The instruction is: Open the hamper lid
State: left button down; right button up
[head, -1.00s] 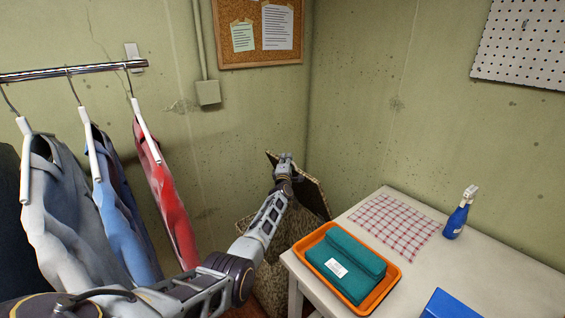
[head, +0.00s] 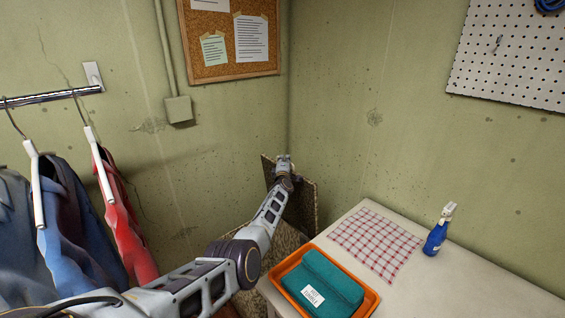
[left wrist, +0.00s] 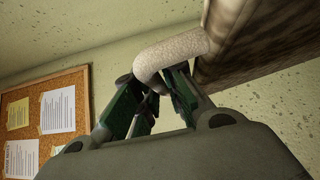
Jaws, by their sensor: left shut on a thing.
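The woven hamper (head: 285,246) stands in the room corner, partly hidden behind my left arm and the table. Its lid (head: 303,203) is raised and stands steeply near the corner walls. My left gripper (head: 284,164) is at the lid's upper part. In the left wrist view my left gripper (left wrist: 153,88) is shut on the pale, curved lid handle (left wrist: 172,50), which joins the lid (left wrist: 262,42) at the upper right. My right gripper is not in view.
A white table (head: 480,272) stands to the right, close to the hamper. It bears an orange tray (head: 369,301) with a teal bundle (head: 333,280), a checked cloth (head: 377,243) and a blue spray bottle (head: 436,238). Clothes hang on a rail (head: 50,97) at left.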

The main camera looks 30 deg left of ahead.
pick_arm(q)
jog(key=shift+w+d, duration=0.2)
jog(key=shift+w, duration=0.1)
jog(key=c, duration=1.8)
grip_release()
jog(key=shift+o, duration=0.2)
jog(key=shift+s+d, duration=0.15)
jog(key=shift+s+d, duration=0.3)
jog(key=shift+s, duration=0.15)
jog(key=shift+v, duration=2.95)
